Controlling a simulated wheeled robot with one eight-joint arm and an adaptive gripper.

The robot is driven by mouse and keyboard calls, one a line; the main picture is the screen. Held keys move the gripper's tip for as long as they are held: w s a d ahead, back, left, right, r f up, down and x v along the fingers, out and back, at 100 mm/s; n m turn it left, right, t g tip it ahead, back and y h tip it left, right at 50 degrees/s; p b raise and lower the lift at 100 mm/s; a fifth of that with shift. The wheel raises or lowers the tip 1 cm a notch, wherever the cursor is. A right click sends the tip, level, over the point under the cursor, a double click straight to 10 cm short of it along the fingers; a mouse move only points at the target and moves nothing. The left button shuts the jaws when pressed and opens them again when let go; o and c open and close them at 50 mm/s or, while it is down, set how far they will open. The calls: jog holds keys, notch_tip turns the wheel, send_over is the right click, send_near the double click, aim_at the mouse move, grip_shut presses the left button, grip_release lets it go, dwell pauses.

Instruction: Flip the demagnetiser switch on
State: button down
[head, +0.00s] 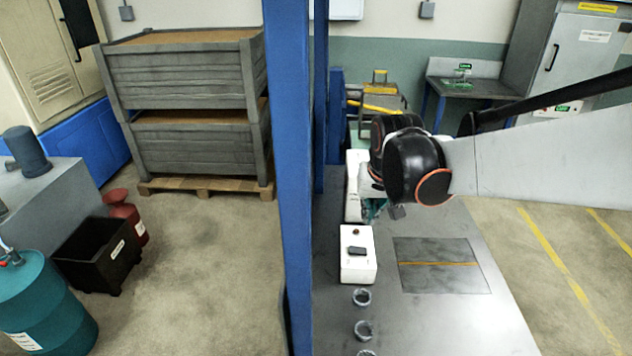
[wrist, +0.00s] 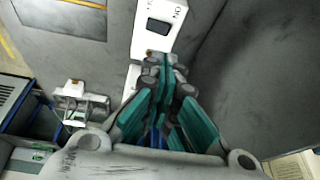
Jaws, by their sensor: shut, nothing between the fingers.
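The white switch box (head: 357,270) stands on the grey bench in the head view, with a dark rocker switch (head: 357,250) on its top and a small brownish-red lamp (head: 356,231) beyond it. In the wrist view the switch box (wrist: 171,12) is at top centre, with the dark switch (wrist: 158,27) and printed lettering beside it. My gripper (head: 372,216) is just beyond the box's far end in the head view. In the wrist view my gripper (wrist: 166,62) is shut and empty, its tips near the lamp end. Whether they touch the box cannot be told. The switch position is unclear.
Several metal rings (head: 362,297) line the bench in front of the box. A dark plate (head: 440,280) with a yellow line lies to its right. A blue post (head: 290,150) rises left of the bench. Another white housing (head: 353,190) stands behind my gripper.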

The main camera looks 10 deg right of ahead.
jog(key=w+f, duration=0.2)
jog(key=w, duration=0.2)
jog(key=b, duration=0.3)
send_near(354, 247)
jog(key=shift+g, duration=0.3)
jog(key=w+f, duration=0.2)
jog(key=f, duration=0.1)
jog(key=w+f, duration=0.1)
jog(key=shift+w+d+f, duration=0.15)
jog(key=shift+w+f, duration=0.1)
jog(key=shift+f, duration=0.6)
jog(key=shift+b, duration=0.3)
